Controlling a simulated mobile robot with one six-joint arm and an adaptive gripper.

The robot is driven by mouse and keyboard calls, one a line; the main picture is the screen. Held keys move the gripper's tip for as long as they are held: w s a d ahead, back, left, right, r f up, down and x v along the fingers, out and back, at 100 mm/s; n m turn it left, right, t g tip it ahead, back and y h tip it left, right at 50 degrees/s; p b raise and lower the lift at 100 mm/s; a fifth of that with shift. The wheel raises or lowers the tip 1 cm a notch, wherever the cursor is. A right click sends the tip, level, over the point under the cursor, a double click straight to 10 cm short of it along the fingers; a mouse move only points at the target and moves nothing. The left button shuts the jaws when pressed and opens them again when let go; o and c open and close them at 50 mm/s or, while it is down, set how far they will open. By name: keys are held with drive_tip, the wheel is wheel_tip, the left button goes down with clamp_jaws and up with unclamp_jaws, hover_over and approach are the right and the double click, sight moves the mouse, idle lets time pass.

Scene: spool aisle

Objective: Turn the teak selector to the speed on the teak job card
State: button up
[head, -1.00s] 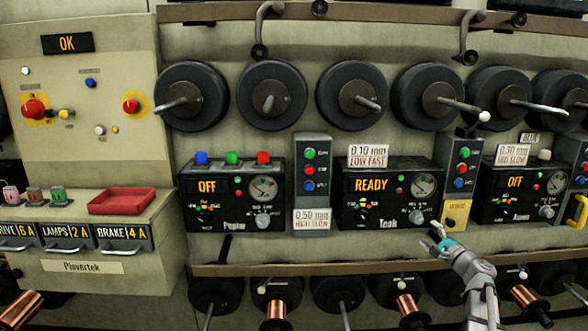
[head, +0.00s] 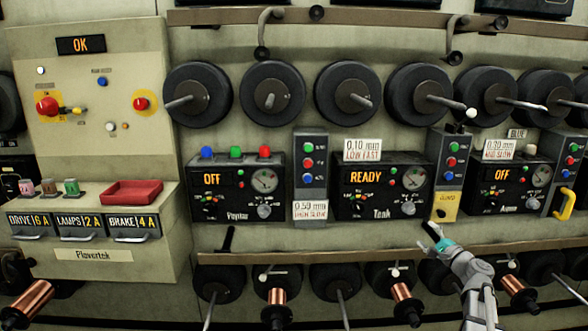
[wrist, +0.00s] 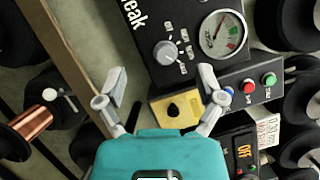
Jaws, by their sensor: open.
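The Teak panel (head: 340,205) is a black box whose orange display (head: 366,178) reads READY. The teak selector appears to be the silver knob (head: 408,209) at its lower right, below the round dial. It also shows in the wrist view (wrist: 165,52), with small labels around it; its setting is too small to read. The teak job card (head: 362,150), white with red print, stands on top of the panel and reads 0.10 mm, LOW FAST. My gripper (head: 433,233) is open and empty, below and right of the knob, apart from it. Its spread fingers (wrist: 158,92) show in the wrist view.
A rail (head: 320,258) with spools runs below. Black spools line the wall above. A red tray (head: 132,192) sits left.

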drive_tip(key=s+a+f+n+g, duration=0.4)
drive_tip(key=a+f+n+g, duration=0.15)
drive_tip(key=a, duration=0.45)
drive_tip(key=s+a+f+n+g, duration=0.5)
drive_tip(key=a+f, duration=0.2)
drive_tip(key=a, duration=0.4)
drive_tip(key=s+a+f+n+g+h, duration=0.2)
drive_tip(key=s+f+n+g+h, duration=0.15)
drive_tip(key=s, duration=0.45)
drive_tip(key=s+a+f+n+g+h, duration=0.1)
drive_tip(key=s+f+n+g+h, duration=0.3)
drive_tip(key=s, duration=0.4)
wheel_tip(320, 180, up, 28)
drive_tip(key=m+p, duration=0.1)
drive_tip(key=p, duration=2.8)
drive_tip(key=shift+r, duration=0.25)
drive_tip(key=shift+s, duration=0.1)
